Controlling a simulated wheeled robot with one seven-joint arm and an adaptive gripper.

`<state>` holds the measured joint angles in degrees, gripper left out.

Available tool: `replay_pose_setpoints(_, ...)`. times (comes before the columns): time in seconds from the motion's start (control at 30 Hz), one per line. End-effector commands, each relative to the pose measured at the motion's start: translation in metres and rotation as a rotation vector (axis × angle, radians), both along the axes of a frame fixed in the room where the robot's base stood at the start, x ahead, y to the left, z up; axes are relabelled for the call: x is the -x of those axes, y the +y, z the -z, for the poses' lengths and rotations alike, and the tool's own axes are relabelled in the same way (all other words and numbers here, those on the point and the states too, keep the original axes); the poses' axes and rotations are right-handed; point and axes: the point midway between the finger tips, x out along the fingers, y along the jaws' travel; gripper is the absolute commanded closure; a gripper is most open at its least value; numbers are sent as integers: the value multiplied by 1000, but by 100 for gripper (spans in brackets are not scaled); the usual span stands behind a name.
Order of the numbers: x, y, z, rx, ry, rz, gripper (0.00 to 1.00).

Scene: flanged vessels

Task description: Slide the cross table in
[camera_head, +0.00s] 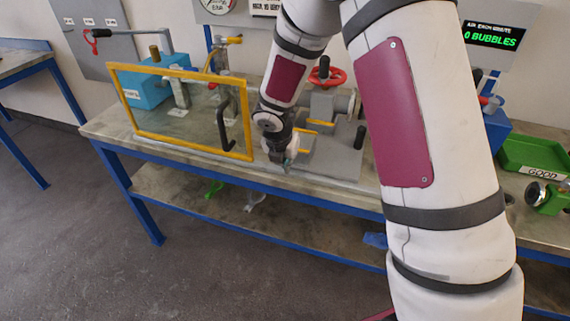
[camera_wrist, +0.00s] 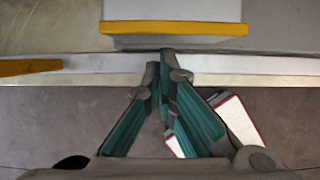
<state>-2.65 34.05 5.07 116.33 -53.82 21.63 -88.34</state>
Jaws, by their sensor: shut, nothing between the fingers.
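The cross table appears to be the grey slide block with yellow edge strips (camera_head: 322,128), on a grey base below a red handwheel. In the wrist view a flat grey block (camera_wrist: 172,10) has a yellow strip along its near edge. My gripper (camera_head: 287,168) is at the bench's front edge, in front of the fixture. In the wrist view my gripper (camera_wrist: 160,62) is shut and empty, its tips just short of the yellow strip. I cannot tell whether they touch anything. My arm hides part of the fixture.
A yellow-framed clear guard (camera_head: 188,152) with a black handle stands close left of my gripper. The red handwheel (camera_head: 327,77) is behind. A green tray (camera_head: 535,153) lies at the right. A second yellow strip (camera_wrist: 30,67) shows left in the wrist view. Floor in front is clear.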

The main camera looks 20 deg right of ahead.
Motion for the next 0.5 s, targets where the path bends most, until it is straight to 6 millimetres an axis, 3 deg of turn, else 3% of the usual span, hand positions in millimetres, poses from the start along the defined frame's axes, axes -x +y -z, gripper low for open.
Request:
replay_pose_setpoints(0.27,-6,-5,0,0,-1,4,100)
replay_pose_setpoints(0.5,-37,-29,0,-1,-4,8,100)
